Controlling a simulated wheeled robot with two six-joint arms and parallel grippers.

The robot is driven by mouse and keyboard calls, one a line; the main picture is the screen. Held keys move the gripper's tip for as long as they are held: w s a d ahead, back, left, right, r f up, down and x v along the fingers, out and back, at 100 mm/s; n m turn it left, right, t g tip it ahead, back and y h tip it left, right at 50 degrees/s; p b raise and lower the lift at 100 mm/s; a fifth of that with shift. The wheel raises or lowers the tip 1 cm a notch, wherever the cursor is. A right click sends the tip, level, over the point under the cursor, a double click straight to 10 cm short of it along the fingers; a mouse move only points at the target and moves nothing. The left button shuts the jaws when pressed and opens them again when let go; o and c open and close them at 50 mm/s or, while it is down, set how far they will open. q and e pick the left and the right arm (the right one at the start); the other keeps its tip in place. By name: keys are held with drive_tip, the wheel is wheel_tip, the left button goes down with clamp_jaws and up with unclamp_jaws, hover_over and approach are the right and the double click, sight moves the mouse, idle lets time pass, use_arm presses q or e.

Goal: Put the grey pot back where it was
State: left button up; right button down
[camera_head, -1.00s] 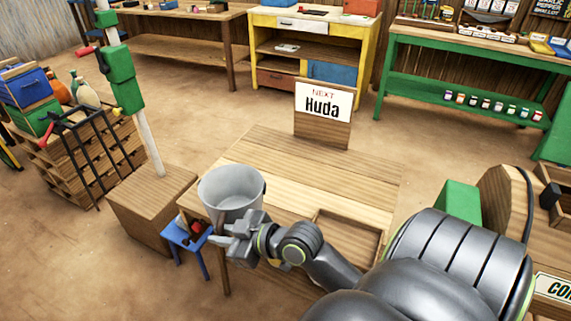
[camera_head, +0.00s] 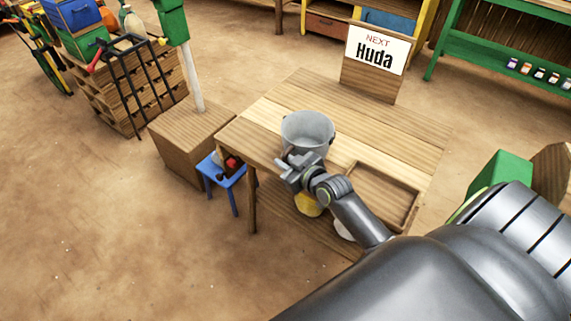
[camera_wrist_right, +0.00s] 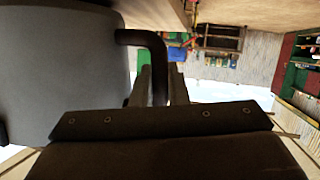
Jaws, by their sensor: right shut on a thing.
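The grey pot (camera_head: 307,132) is upright over the left part of the wooden table (camera_head: 405,133). I cannot tell whether its base touches the top. My right gripper (camera_head: 288,172) is on the near side of the pot. In the right wrist view the pot (camera_wrist_right: 60,70) fills the left side, and its dark handle (camera_wrist_right: 155,45) runs down between the fingers of the right gripper (camera_wrist_right: 160,85), which are shut on it. My left gripper is not in view.
A "Huda" sign (camera_head: 376,52) stands at the table's back. A shallow wooden tray (camera_head: 383,195) is right of the pot. A yellow item (camera_head: 307,203) shows below the tabletop. A blue stool (camera_head: 222,180) and wooden box (camera_head: 190,135) stand left. The table's back middle is clear.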

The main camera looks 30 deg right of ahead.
drive_tip(key=shift+f, duration=0.45)
drive_tip(key=shift+f, duration=0.1)
drive_tip(key=c, duration=1.4)
unclamp_jaws()
drive_tip(key=shift+r, duration=0.2)
drive_tip(key=v, duration=1.2)
drive_tip(key=shift+f, duration=0.15)
